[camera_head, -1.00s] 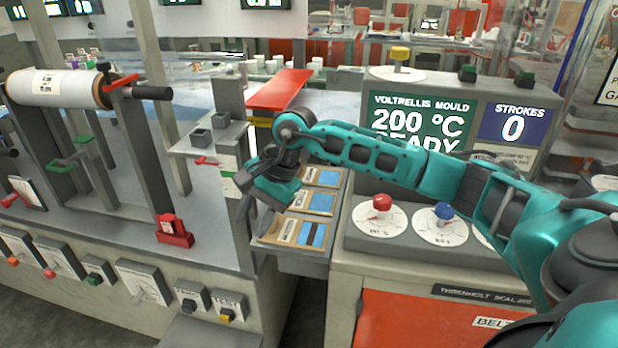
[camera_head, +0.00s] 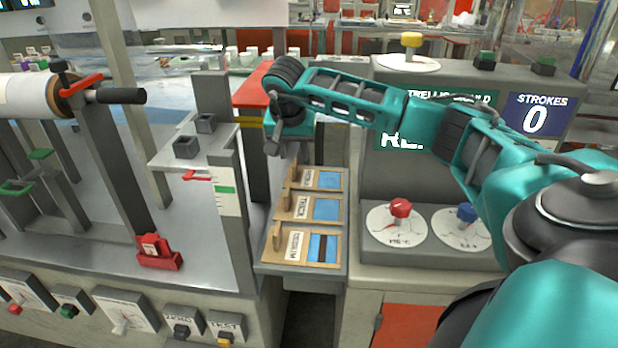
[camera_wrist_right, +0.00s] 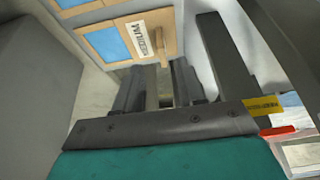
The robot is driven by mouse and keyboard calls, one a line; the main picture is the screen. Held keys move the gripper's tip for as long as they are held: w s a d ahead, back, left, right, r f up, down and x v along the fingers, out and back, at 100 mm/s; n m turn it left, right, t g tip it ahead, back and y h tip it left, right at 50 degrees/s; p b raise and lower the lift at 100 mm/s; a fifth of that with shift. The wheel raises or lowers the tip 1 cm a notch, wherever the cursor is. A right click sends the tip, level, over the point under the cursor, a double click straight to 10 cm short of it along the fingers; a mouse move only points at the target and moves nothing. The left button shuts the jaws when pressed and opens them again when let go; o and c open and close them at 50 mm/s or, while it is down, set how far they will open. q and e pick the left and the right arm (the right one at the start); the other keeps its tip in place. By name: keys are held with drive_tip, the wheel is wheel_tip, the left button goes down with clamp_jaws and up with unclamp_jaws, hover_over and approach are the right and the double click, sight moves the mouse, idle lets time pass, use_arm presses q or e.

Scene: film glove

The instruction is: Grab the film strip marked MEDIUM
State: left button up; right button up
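Three film strips lie in cards in a tray (camera_head: 339,278) at the centre in the head view: a back one (camera_head: 328,180), a middle one (camera_head: 327,209) and a front one (camera_head: 323,248). Each has a wooden peg at its left end and a blue window. My right gripper (camera_wrist_right: 160,88) looks open and empty, near the peg but apart. My left gripper is out of view.
A grey post with a green-marked plate (camera_head: 228,190) stands close left of the tray. A red bar (camera_head: 252,88) is behind it. A console with red (camera_head: 400,208) and blue (camera_head: 466,213) knobs stands at the right. A film roll (camera_head: 25,97) is at the left.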

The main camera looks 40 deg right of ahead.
sight(295, 163)
drive_tip(key=shift+x, duration=3.15)
drive_tip(key=shift+w, duration=0.1)
drive_tip(key=shift+c, duration=0.3)
clamp_jaws()
